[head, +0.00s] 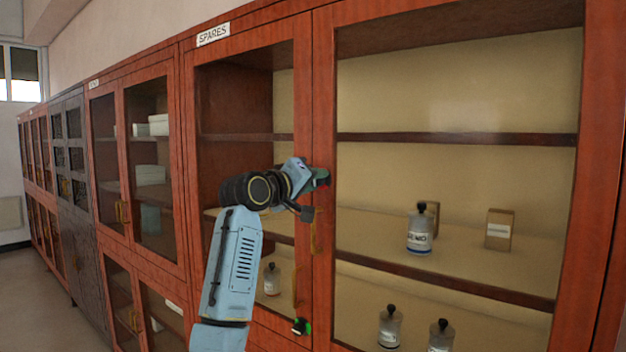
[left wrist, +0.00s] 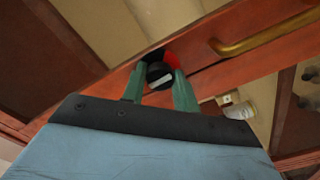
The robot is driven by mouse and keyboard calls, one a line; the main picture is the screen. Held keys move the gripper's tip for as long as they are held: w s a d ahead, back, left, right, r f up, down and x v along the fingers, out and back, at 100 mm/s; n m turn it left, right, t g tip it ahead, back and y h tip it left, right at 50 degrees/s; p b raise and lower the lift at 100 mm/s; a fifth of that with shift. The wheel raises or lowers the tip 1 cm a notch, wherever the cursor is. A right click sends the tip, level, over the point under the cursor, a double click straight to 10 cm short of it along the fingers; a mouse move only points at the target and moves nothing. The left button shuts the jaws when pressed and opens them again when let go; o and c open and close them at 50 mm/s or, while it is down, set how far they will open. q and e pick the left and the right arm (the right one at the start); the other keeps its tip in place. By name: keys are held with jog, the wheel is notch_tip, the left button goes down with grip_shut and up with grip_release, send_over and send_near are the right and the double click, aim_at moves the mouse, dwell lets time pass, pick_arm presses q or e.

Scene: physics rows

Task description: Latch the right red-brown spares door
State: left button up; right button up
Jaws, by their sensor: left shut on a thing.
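The right red-brown spares door (head: 324,90) has a wide glass pane and looks about flush with the left door (head: 303,85) beside it. The SPARES label (head: 213,35) is above the left door. My left gripper (head: 322,178) is at the door's left stile, above its brass handle (head: 314,238). In the left wrist view the green fingers of my left gripper (left wrist: 160,85) are shut on a black latch knob (left wrist: 158,73) with a pale bar. A red patch (left wrist: 172,60) shows beside the knob. The fingers hide part of the latch. My right gripper is out of view.
A black knob with a green mark (head: 302,326) sits lower down. Behind the glass are a labelled jar (head: 420,235), a small box (head: 499,230) and more jars (head: 390,328). More cabinets (head: 70,150) run left; the floor (head: 35,300) there is clear.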

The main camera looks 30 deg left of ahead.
pick_arm(q)
jog(key=shift+m, duration=0.4)
jog(key=o, duration=1)
jog(key=shift+c, duration=0.2)
jog(key=shift+s, duration=0.1)
jog(key=s+a+b, duration=0.1)
jog(key=s+b, duration=0.2)
jog(key=s, duration=1)
jog(key=shift+s, duration=0.1)
